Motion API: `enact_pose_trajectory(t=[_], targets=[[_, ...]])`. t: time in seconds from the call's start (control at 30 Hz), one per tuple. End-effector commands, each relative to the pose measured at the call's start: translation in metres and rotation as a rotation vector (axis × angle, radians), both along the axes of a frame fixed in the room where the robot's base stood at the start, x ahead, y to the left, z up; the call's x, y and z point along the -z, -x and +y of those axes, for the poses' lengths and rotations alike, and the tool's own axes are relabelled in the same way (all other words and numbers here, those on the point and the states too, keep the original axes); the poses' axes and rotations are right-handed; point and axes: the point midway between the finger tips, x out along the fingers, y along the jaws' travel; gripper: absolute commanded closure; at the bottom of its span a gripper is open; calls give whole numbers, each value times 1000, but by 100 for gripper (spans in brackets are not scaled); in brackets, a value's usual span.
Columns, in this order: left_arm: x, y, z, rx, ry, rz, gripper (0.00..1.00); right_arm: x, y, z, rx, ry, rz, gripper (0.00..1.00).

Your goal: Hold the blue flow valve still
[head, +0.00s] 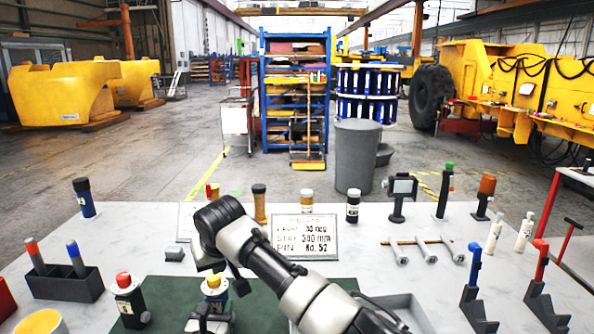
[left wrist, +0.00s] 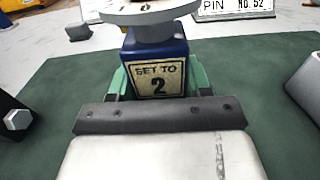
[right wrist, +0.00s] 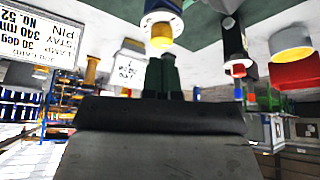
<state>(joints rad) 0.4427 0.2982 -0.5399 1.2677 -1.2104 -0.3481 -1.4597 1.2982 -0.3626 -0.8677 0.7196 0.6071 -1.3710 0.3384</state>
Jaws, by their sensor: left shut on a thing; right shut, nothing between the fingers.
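The blue flow valve (left wrist: 158,68) has a square blue body with a "SET TO 2" label and a pale round dial (left wrist: 150,14) on top. In the head view its yellow knob (head: 213,281) shows below my right forearm. The valve stands upright on a dark green mat (left wrist: 60,90). My left gripper (left wrist: 157,82) is shut on the valve body, a green fingertip on either side. My right gripper (right wrist: 165,73) is shut and empty; the valve's knob (right wrist: 161,36) shows near its fingertips, and I cannot tell whether they touch. The dial's setting is unclear.
A red-knobbed valve (head: 125,288) stands left of the blue one. A sign (head: 305,238) stands behind. A dark holder (head: 62,283) is at left, a grey tray (head: 408,310) at right. Bottles and small tools stand along the back and right.

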Motion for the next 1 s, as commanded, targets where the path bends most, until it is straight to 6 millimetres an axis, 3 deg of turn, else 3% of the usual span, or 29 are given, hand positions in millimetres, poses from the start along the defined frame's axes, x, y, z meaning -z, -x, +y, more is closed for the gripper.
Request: enact_pose_trajectory(t=[0.57,1.0], targets=[[3,1,1,-2,-2,6,94,-7,-5,7,1,2,-1,100],[3,1,1,-2,-2,5,94,43,-5,7,2,0,4,100]])
